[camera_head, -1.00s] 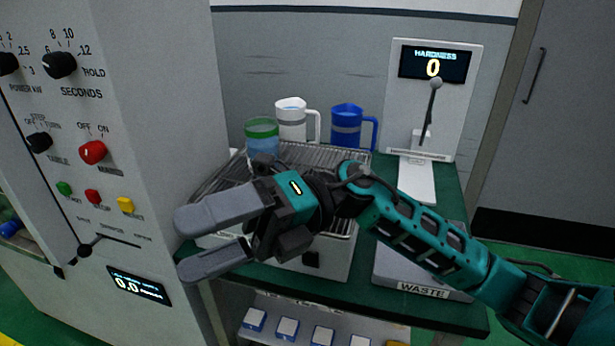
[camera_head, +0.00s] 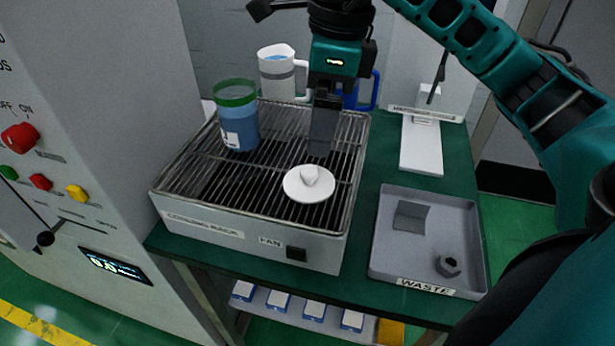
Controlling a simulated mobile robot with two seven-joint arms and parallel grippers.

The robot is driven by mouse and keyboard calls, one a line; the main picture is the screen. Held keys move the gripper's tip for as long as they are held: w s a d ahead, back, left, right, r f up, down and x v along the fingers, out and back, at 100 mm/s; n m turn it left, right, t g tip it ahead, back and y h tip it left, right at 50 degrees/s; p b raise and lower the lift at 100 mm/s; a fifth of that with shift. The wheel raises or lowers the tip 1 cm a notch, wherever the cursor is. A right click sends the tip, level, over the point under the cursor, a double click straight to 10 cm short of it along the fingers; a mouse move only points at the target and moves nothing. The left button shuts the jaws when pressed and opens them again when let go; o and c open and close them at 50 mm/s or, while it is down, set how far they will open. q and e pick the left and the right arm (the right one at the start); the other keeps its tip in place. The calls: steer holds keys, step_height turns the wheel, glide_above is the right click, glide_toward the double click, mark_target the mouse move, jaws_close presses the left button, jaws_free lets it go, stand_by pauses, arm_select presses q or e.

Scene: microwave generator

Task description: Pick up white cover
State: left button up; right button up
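The white cover (camera_head: 308,184) is a round disc with a raised knob in its middle. It lies flat on the wire top of the cooling rack (camera_head: 185,186), near the rack's front right. My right gripper (camera_head: 320,150) points down just behind and above the cover's knob, seemingly apart from it. Its fingers are seen edge-on, one in front of the other, so the gap between them does not show. My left gripper is not in view.
A blue container with a green rim (camera_head: 238,118), a white jug (camera_head: 279,75) and a partly hidden blue jug (camera_head: 367,92) stand behind. The grey waste tray (camera_head: 427,245) at right holds a flat grey piece and a dark nut-like piece. A control panel stands left.

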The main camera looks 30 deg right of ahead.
glide_above(309, 170)
steer(key=d, duration=0.1)
steer(key=f, duration=0.5)
steer(key=shift+s+f, duration=0.1)
steer(key=shift+s, duration=0.1)
steer(key=shift+w+a+f, duration=0.1)
steer(key=shift+a+f, duration=0.05)
steer(key=shift+f, duration=0.75)
steer(key=shift+w+a+f, duration=0.1)
steer(key=shift+a+f, duration=0.1)
steer(key=shift+f, duration=0.65)
steer(key=shift+a+f, duration=0.15)
steer(key=shift+f, duration=0.75)
steer(key=shift+c, duration=0.3)
steer(key=c, duration=0.8)
steer(key=shift+r, duration=0.15)
